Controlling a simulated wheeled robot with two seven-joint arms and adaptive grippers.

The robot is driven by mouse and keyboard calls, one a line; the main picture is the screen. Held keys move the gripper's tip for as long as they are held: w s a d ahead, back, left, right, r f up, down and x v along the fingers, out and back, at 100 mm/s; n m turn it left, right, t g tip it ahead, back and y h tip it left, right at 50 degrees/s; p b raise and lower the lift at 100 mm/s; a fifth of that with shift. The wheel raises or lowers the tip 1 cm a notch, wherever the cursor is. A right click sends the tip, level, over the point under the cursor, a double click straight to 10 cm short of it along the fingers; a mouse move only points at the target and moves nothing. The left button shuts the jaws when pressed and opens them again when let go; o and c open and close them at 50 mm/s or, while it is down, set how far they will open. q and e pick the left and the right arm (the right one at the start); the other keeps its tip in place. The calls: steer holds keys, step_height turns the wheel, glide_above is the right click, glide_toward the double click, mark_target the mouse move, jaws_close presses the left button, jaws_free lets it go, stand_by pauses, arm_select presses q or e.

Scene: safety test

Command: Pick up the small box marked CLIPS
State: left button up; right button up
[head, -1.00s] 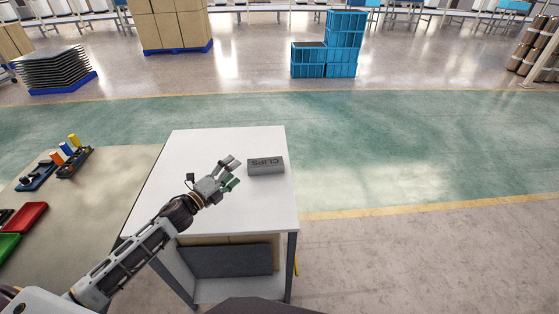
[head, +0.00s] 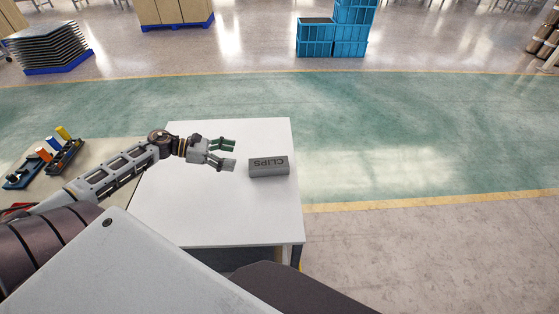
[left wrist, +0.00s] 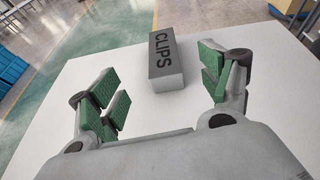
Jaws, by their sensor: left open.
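The small grey box marked CLIPS (head: 269,167) lies on the right part of the white table top (head: 215,215). Its lettering appears upside down in the head view. My left gripper (head: 230,154) is open and empty, just left of the box, with its fingers pointing right toward it. In the left wrist view the box (left wrist: 165,58) lies ahead, between the directions of the two green-padded fingers (left wrist: 162,92) and nearer the right one. I see a gap between the fingers and the box in the head view. My right gripper is not in view.
A side bench at left holds small trays with coloured parts (head: 62,152). Blue crates (head: 333,36) and a stack of grey sheets (head: 47,46) stand on the floor farther back. The table top around the box is clear.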

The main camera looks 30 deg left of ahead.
arm_select(q)
steer(key=shift+a+m+g, duration=0.2)
steer(key=shift+m+g, duration=0.3)
steer(key=shift+r, duration=0.1)
steer(key=shift+w+d, duration=0.1)
glide_toward(267, 163)
steer(key=shift+x, duration=1.95)
steer(key=shift+w+d, duration=0.1)
steer(key=shift+w+d, duration=0.1)
steer(key=shift+p+x, duration=0.8)
steer(key=shift+x, duration=1.7)
